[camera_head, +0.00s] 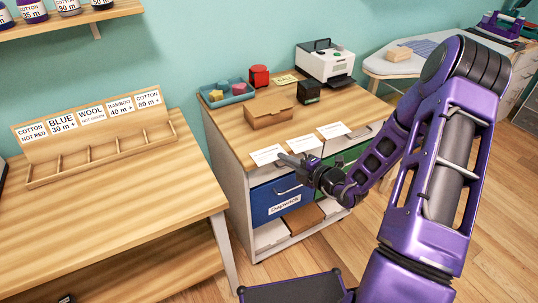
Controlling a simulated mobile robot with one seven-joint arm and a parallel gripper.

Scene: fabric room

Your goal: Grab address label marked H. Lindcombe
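Three white address labels lie in a row along the front edge of the wooden counter: a left one (266,155), a middle one (304,143) and a right one (333,130). Their writing is too small to read, so I cannot tell which is marked H. Lindcombe. My gripper (287,160) is at the counter's front edge, close to the left and middle labels, with its fingers pointing left. I cannot tell whether it touches a label, or whether its fingers are apart. No label is visibly lifted.
A blue drawer (265,203) is below my gripper. A wooden table (110,215) stands left.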

